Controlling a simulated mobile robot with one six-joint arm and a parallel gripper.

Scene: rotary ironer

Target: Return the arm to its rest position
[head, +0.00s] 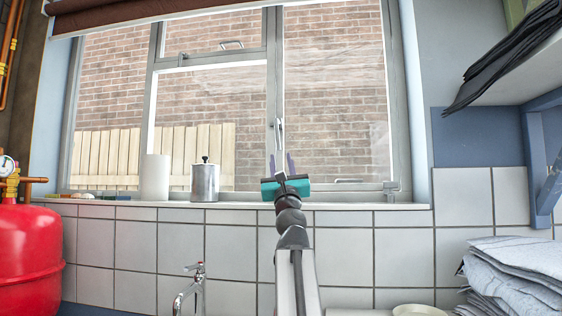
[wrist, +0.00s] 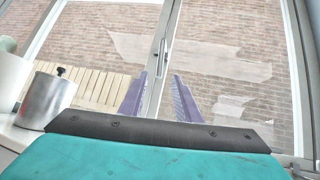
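My gripper (head: 281,163) is raised in front of the window in the head view, with my arm reaching up from the bottom middle. Its teal body and two purple fingers show. In the wrist view the two fingers of my gripper (wrist: 160,95) stand apart with a gap between them. Nothing is held; only the window frame and brick wall show behind the gap.
A metal canister (head: 205,181) and a white roll (head: 155,177) stand on the sill left of my gripper. A tap (head: 192,285) rises below. A red tank (head: 28,255) is at left. Folded cloths (head: 515,275) and a shelf (head: 528,72) are at right.

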